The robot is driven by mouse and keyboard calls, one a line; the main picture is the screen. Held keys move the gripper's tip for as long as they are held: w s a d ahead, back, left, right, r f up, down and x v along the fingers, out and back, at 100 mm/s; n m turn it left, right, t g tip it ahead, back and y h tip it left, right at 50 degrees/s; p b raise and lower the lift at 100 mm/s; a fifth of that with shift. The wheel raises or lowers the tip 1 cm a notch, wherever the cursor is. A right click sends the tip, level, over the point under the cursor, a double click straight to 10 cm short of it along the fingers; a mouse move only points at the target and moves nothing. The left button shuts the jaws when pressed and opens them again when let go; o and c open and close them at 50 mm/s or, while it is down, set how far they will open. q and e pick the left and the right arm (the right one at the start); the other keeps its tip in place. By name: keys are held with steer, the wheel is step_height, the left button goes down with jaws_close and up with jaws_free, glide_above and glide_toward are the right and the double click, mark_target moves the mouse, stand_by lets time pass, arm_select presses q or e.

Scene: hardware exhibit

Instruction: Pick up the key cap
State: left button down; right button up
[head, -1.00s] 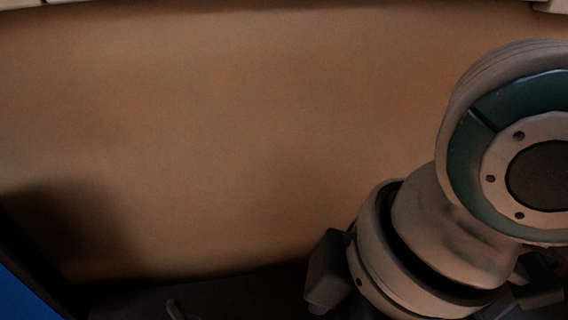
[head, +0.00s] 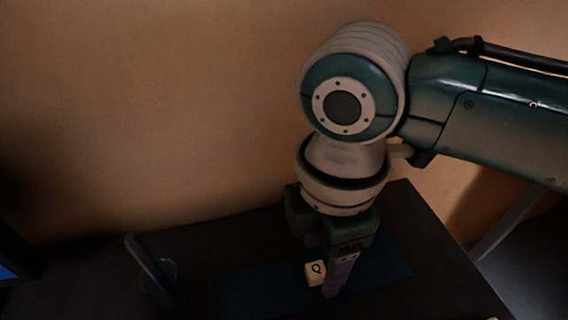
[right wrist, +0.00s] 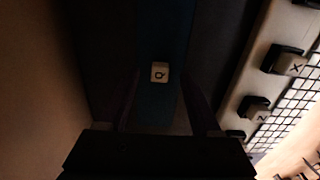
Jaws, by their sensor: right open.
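The key cap (head: 315,272) is a small cream cube with a dark letter Q. It sits on a dark blue mat (head: 245,290) on the dark table. My right gripper (head: 328,276) points down over the mat, and its near finger stands just right of the key cap in the head view. In the right wrist view the key cap (right wrist: 160,72) lies in the gap between the two open fingers, with space on both sides. I cannot tell the exact height of the fingertips. My left gripper is not in view.
A pen (head: 148,262) stands in a clear holder on the table's left part. A plain tan wall (head: 180,120) rises behind the table. In the right wrist view, a pale board (right wrist: 255,75) with dark-based X and Z keys is at the right.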

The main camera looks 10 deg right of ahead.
step_height(320, 180, down, 2)
steer(key=shift+f, duration=0.1)
steer(key=shift+c, duration=0.2)
jaws_close()
stand_by(0.3)
